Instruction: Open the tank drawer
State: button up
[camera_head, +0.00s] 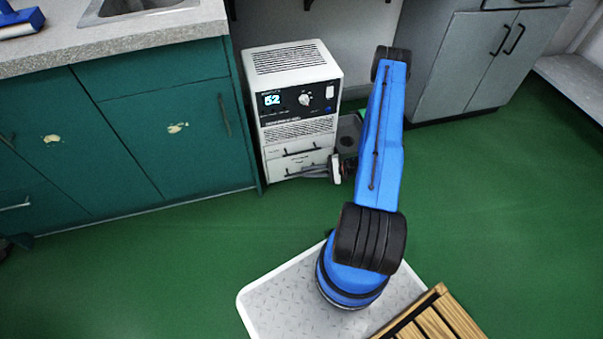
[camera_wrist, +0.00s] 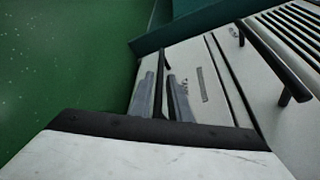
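A white machine (camera_head: 293,90) with a lit display stands on the floor beside the green cabinet. Two shut drawer fronts are at its bottom, each with a dark bar handle. My gripper (camera_head: 310,171) is at the lower drawer front (camera_head: 280,171), low on the machine. In the wrist view, the two grey fingers of my gripper (camera_wrist: 163,97) stand apart, one on each side of the dark handle (camera_wrist: 164,63) of the lower drawer (camera_wrist: 188,58). A gap shows between them, and I cannot tell whether either touches the handle. The upper handle (camera_wrist: 270,60) is farther right.
Green cabinets (camera_head: 165,140) with a speckled countertop (camera_head: 130,42) stand at the left. A grey cabinet (camera_head: 485,60) is at the back right. A wooden slatted piece (camera_head: 435,318) is at the front. The green floor before the machine is clear.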

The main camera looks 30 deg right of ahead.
jog(key=shift+x, duration=1.8)
grip_shut()
jog(key=shift+s, duration=0.1)
